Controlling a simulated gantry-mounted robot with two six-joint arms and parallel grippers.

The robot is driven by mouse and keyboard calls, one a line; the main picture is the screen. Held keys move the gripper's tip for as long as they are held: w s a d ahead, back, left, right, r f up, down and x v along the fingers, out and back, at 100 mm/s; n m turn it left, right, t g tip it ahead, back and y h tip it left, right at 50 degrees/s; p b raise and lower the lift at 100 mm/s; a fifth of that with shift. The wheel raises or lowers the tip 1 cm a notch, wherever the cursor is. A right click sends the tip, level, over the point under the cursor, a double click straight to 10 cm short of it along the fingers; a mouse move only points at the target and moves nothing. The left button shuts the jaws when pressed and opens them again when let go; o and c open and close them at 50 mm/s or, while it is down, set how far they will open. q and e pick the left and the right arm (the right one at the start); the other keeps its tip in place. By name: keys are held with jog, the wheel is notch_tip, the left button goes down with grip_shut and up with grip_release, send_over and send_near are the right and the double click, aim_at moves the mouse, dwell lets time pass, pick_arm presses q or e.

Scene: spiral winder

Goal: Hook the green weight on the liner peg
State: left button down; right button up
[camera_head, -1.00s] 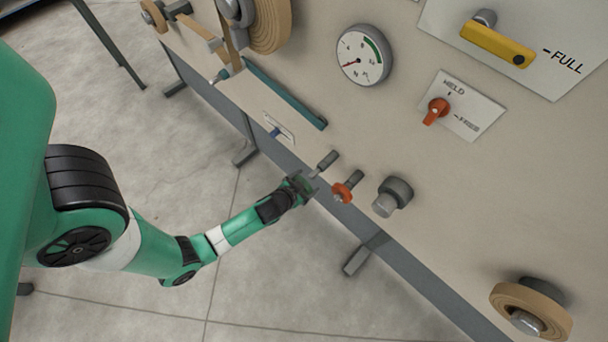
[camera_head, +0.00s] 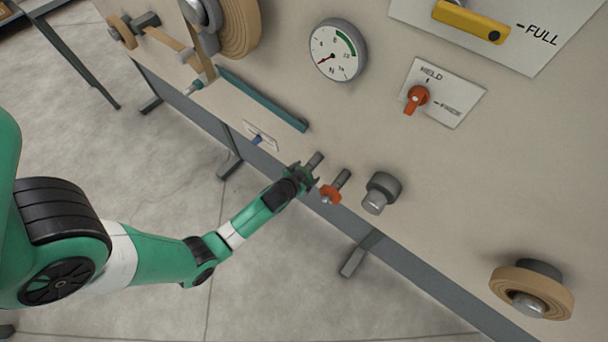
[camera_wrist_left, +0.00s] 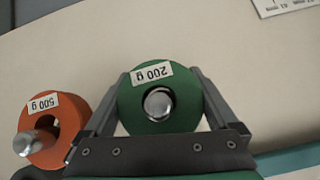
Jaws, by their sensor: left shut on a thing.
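The green weight, marked 200 g, is a disc with a centre hole in the left wrist view (camera_wrist_left: 134,107). It lies between the two fingers of my left gripper (camera_wrist_left: 165,95), which is shut on it. A round metal peg end (camera_wrist_left: 158,104) shows in its hole, so the weight appears to be around a peg. In the head view my left gripper (camera_head: 304,177) is at the grey peg (camera_head: 315,160) on the panel, with the green weight mostly hidden by the gripper. I cannot tell which peg is the liner peg. My right gripper is not in view.
An orange weight (camera_wrist_left: 40,133), marked 500 g, hangs on the neighbouring peg, close beside my left gripper; it also shows in the head view (camera_head: 330,194). A grey knob (camera_head: 381,192) is further right. A teal bar (camera_head: 262,99) and dial (camera_head: 337,51) are above.

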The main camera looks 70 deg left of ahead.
pick_arm(q)
grip_release()
jog(key=shift+s+d+r+p, duration=0.15)
jog(key=shift+s+r+p, duration=0.05)
jog(key=shift+r+p, duration=0.15)
jog(key=p+v, duration=0.4)
jog(key=v, duration=0.7)
jog(key=shift+p, duration=0.35)
jog(key=shift+f, duration=0.15)
